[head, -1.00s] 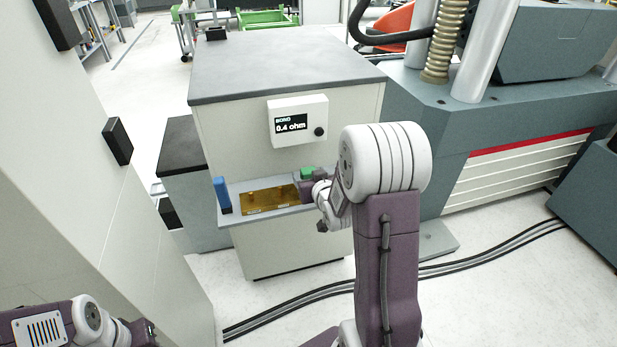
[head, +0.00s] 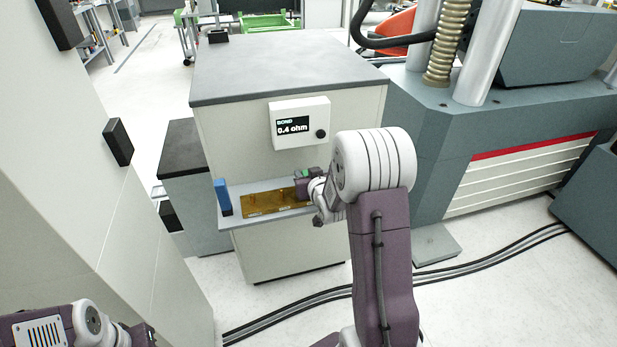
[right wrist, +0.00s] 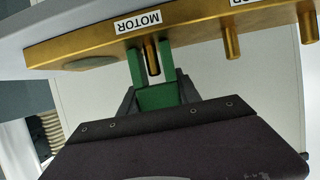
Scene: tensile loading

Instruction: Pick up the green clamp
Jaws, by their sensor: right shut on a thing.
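The green clamp (right wrist: 160,97) is between the fingers of my right gripper (right wrist: 157,90) in the right wrist view. The gripper is shut on it. The clamp's two prongs stand on either side of a brass post (right wrist: 152,58) below the label MOTOR; I cannot tell whether they touch it. In the head view only a small green part of the clamp (head: 303,172) shows by my right gripper (head: 304,182), at the right end of the shelf. My left gripper (head: 150,335) is at the bottom left, partly cut off, and its fingers are not clear.
A brass plate (head: 265,204) with posts lies on the grey shelf (head: 236,189). A blue upright object (head: 222,196) stands at the shelf's left end. A meter (head: 299,122) reading 0.4 ohm is on the cabinet front above. A large grey machine (head: 440,150) stands at the right.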

